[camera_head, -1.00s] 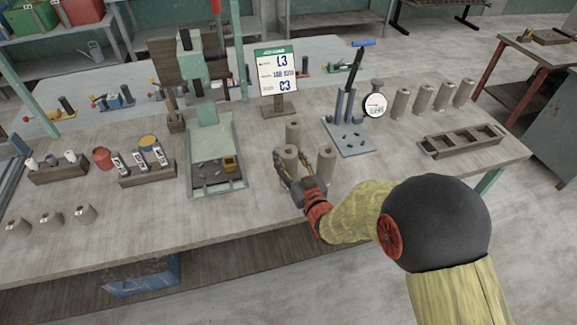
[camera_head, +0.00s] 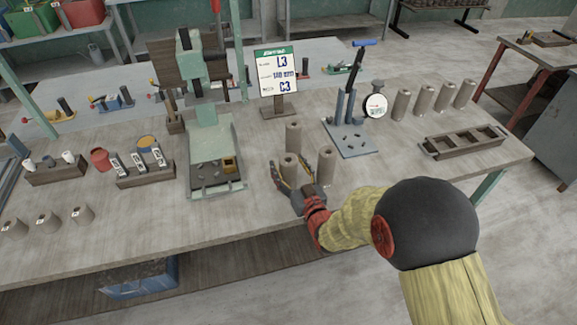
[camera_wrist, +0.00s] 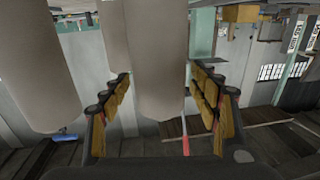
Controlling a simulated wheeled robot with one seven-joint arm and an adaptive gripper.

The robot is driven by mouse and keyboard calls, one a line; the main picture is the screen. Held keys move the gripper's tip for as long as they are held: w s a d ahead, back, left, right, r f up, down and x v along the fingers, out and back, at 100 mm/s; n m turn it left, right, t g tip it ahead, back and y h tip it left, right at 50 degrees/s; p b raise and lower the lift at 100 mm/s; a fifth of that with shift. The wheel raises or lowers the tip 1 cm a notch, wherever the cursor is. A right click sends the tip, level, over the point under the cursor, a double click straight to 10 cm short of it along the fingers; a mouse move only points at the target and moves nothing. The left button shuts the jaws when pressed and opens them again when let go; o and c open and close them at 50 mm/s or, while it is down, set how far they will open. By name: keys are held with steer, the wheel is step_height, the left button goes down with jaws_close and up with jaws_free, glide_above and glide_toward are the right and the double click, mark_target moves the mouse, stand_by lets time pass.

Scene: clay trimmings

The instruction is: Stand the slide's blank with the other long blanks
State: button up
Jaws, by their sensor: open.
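Three long grey-brown clay blanks stand upright in a cluster at mid-table in the head view: a back one (camera_head: 293,136), a right one (camera_head: 326,163) and a front-left one (camera_head: 289,168). My gripper (camera_head: 290,177) is open at the front-left blank, with its fingers spread on either side. In the wrist view, a blank (camera_wrist: 157,60) stands between my open fingers (camera_wrist: 160,95), with a gap on the right. A second blank (camera_wrist: 40,70) is outside the left finger. Several more long blanks (camera_head: 422,99) stand in a row at the back right. Their bases are partly hidden.
A sign (camera_head: 277,72) reading "L3" and "C3" stands behind the cluster. A gauge stand (camera_head: 350,138) and an empty-looking compartment tray (camera_head: 463,141) are to the right. A green press (camera_head: 215,160) is left. Short blanks (camera_head: 48,218) stand at front left; the front middle is clear.

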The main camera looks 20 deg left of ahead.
steer(key=shift+r, duration=0.15)
steer(key=p+v, duration=0.2)
steer(key=v, duration=1)
steer(key=w+d+r+m+g+h, duration=0.1)
steer(key=w+d+r+m+h, duration=0.1)
steer(key=d+r+h, duration=0.35)
steer(key=w+d+r+m+g+h, duration=0.1)
steer(key=w+d+r+m+h, duration=0.15)
steer(key=d+r, duration=0.6)
steer(key=s+d+r+m+g+h, duration=0.1)
steer(key=s+d+r+g, duration=0.1)
steer(key=s+d, duration=0.5)
steer(key=s+d+r+m+g+h, duration=0.2)
steer(key=s+d, duration=0.6)
steer(key=s, duration=1)
steer(key=shift+s+g, duration=0.4)
steer(key=shift+g, duration=0.8)
steer(key=shift+c, duration=0.3)
